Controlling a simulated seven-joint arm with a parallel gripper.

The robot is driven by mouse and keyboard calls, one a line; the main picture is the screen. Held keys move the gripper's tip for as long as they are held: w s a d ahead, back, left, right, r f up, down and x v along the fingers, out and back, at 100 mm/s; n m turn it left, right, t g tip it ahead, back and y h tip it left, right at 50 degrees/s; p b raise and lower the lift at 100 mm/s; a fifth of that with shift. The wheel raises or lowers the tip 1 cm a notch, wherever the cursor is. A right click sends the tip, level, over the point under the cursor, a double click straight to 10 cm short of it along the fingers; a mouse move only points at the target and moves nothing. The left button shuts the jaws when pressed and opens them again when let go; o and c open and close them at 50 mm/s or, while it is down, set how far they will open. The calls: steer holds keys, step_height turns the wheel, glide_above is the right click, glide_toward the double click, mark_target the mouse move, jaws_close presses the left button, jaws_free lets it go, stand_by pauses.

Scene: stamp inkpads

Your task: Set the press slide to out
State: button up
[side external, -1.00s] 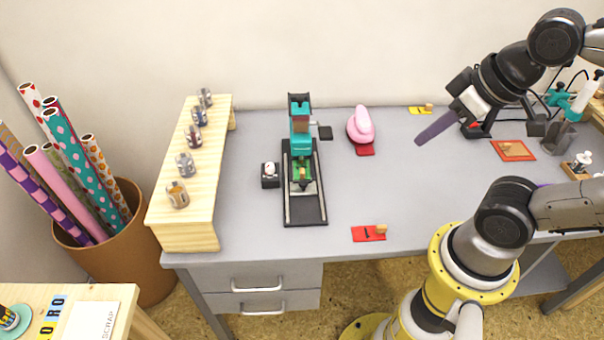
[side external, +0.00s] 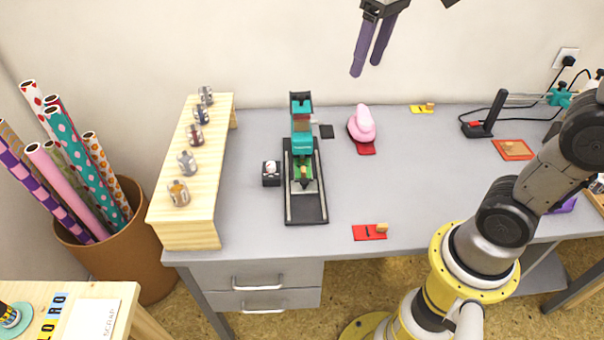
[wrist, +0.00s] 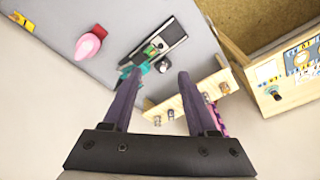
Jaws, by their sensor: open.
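The teal press (side external: 301,142) stands on a black base with a long rail track (side external: 306,208) toward the table's front. A green slide (side external: 303,172) with a small brass knob sits on the track close to the press column; the front part of the track is bare. In the wrist view the press base (wrist: 162,43) lies beyond the fingertips, with the teal part partly behind the left finger. My gripper (side external: 367,67) is open and empty, its purple fingers high above the back of the table, right of the press.
A wooden shelf (side external: 190,185) with several small bottles stands left of the press. A pink object (side external: 362,124) and a red card (side external: 369,232) lie to the right. Table between them is clear.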

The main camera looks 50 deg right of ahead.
steer(key=g, duration=0.2)
glide_above(304, 181)
steer(key=s, duration=0.4)
step_height(304, 181, down, 4)
steer(key=r, duration=0.1)
steer(key=w+f+g, duration=0.3)
steer(key=w+f, duration=0.7)
steer(key=f, duration=0.4)
steer(key=shift+g, duration=0.7)
steer(key=x, duration=0.6)
steer(key=w+x, duration=0.1)
steer(key=x, duration=0.6)
steer(key=w+f+x, duration=0.1)
steer(key=x, duration=0.5)
steer(key=shift+f, duration=0.35)
jaws_close()
